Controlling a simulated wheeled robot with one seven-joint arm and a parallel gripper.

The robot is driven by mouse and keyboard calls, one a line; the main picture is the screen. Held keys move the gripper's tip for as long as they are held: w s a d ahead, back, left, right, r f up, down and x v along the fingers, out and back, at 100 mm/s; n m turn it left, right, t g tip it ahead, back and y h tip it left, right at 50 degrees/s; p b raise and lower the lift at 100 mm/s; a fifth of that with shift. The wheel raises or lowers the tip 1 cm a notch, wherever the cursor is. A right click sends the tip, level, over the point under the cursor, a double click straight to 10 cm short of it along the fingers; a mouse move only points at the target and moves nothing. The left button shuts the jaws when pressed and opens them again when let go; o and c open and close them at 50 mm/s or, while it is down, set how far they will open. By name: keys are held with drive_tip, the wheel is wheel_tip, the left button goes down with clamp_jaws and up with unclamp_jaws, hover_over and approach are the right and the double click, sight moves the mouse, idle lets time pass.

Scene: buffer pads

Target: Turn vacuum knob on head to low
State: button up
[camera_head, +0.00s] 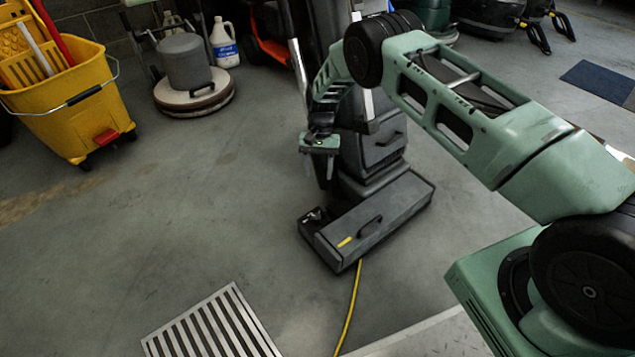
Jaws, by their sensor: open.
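The dark grey upright vacuum stands on the concrete floor in the middle of the head camera view. Its wide, boxy head (375,222) lies flat on the floor, with a handle and a small yellow mark on top. A small dark knob (314,214) sits at the left end of the head; its setting is too small to read. My gripper (323,172) hangs above and slightly right of the knob, in front of the vacuum body (383,140). It is open and apart from the knob. Its fingers are dark and partly lost against the vacuum.
A yellow cord (350,305) runs from the head toward the front. A floor grate (212,325) lies at front left. A yellow mop bucket (75,100), a floor polisher (190,85) and a white jug (223,43) stand behind left. The left-middle floor is clear.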

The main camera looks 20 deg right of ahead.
drive_tip(key=shift+v, duration=1.4)
drive_tip(key=s+a+r+n+p, duration=0.15)
drive_tip(key=s+a+r, duration=0.25)
drive_tip(key=r, duration=0.4)
drive_tip(key=s+a+r+n+t, duration=0.15)
drive_tip(key=s+a+r, duration=0.25)
drive_tip(key=r, duration=0.4)
drive_tip(key=s+a+r+n+p, duration=0.1)
drive_tip(key=s+a+r+n, duration=0.1)
drive_tip(key=s+a+r, duration=0.45)
drive_tip(key=s+r+n+t+p, duration=0.15)
drive_tip(key=s+r+n, duration=0.25)
drive_tip(key=s+r, duration=0.85)
drive_tip(key=s+d+r+n+t+h+p, duration=0.1)
drive_tip(key=s+d+n, duration=0.3)
drive_tip(key=s, duration=0.8)
wheel_tip(320, 180, up, 38)
drive_tip(key=p, duration=3.8)
drive_tip(key=shift+s+d, duration=0.3)
drive_tip(key=shift+s, duration=0.1)
